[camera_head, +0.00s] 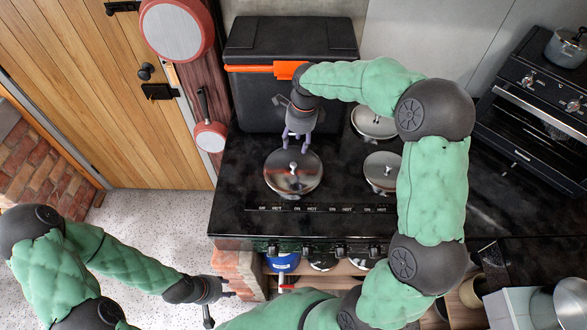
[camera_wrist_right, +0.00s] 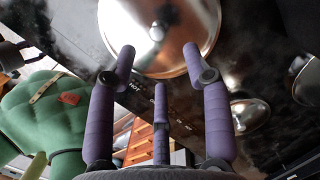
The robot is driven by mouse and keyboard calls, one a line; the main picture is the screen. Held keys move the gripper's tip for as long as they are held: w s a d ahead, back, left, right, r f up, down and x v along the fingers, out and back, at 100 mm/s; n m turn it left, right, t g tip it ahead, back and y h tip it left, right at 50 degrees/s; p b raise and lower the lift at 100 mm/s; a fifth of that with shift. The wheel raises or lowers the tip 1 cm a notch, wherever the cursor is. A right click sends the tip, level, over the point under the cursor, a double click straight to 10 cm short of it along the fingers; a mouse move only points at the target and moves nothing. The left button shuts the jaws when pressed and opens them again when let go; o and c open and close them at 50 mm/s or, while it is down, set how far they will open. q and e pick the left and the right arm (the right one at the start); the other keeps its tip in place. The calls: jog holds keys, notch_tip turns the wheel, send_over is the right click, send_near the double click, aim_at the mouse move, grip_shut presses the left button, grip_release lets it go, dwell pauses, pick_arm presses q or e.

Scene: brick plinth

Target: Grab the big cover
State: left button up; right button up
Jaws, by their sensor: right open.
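The big cover (camera_head: 293,180), a round shiny metal lid with a small knob, lies on the black stovetop in the head view. It also shows at the top of the right wrist view (camera_wrist_right: 180,58), with its knob near the middle. My right gripper (camera_head: 297,141) points down just behind and above the lid, open and empty. In the right wrist view its purple fingers (camera_wrist_right: 159,62) are spread, apart from the knob. My left gripper (camera_head: 220,293) is low at the left, in front of the stove and away from the lid; its finger opening is unclear.
Two smaller lids, one at the back (camera_head: 373,122) and one in front (camera_head: 381,184), sit to the right of the big cover. A black box (camera_head: 258,100) with an orange strip stands behind. Pans (camera_head: 210,136) hang at the left. The stovetop's front left is clear.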

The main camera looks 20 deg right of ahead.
send_over(293, 164)
jog(key=f, duration=0.5)
jog(key=shift+w+d+b, duration=0.2)
jog(key=shift+d+b, duration=0.15)
jog(key=shift+d, duration=0.05)
jog(key=f, duration=0.3)
jog(key=f+b, duration=0.1)
jog(key=shift+s+a+f, duration=0.15)
jog(key=shift+s+a, duration=0.1)
jog(key=shift+s, duration=0.1)
jog(key=shift+w+f, duration=0.1)
jog(key=shift+f, duration=0.4)
grip_shut()
